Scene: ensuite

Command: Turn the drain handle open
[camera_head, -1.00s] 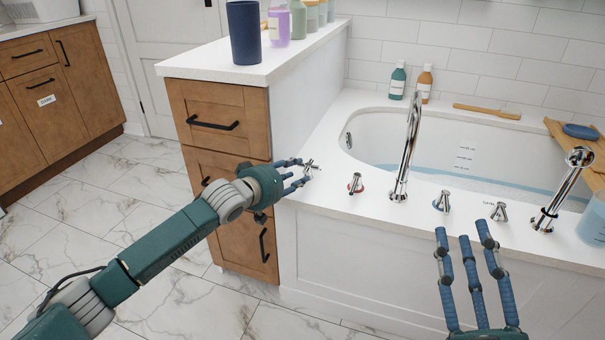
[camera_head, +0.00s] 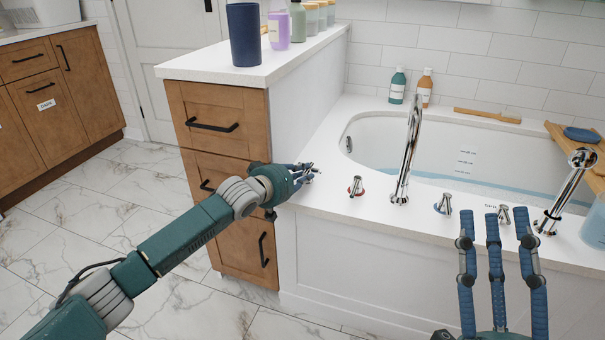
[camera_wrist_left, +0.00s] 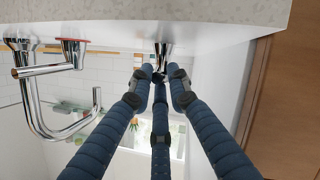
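A chrome handle (camera_head: 310,168) stands on the white tub deck at its left end, near the drawer cabinet. My left gripper (camera_head: 303,173) is at this handle, its fingers spread about it. In the left wrist view the same handle (camera_wrist_left: 162,48) shows between the fingertips of my left gripper (camera_wrist_left: 160,75); its far end is partly hidden by the fingers. I cannot tell whether they touch it. My right gripper (camera_head: 496,222) is open and empty in front of the tub, its fingers pointing up.
Along the deck stand a red-ringed tap handle (camera_head: 356,186), a tall spout (camera_head: 408,150), a blue-ringed tap handle (camera_head: 443,203), another handle (camera_head: 503,214) beside a small label, and a hand shower (camera_head: 565,190). The drawer cabinet (camera_head: 215,105) is close to my left arm.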

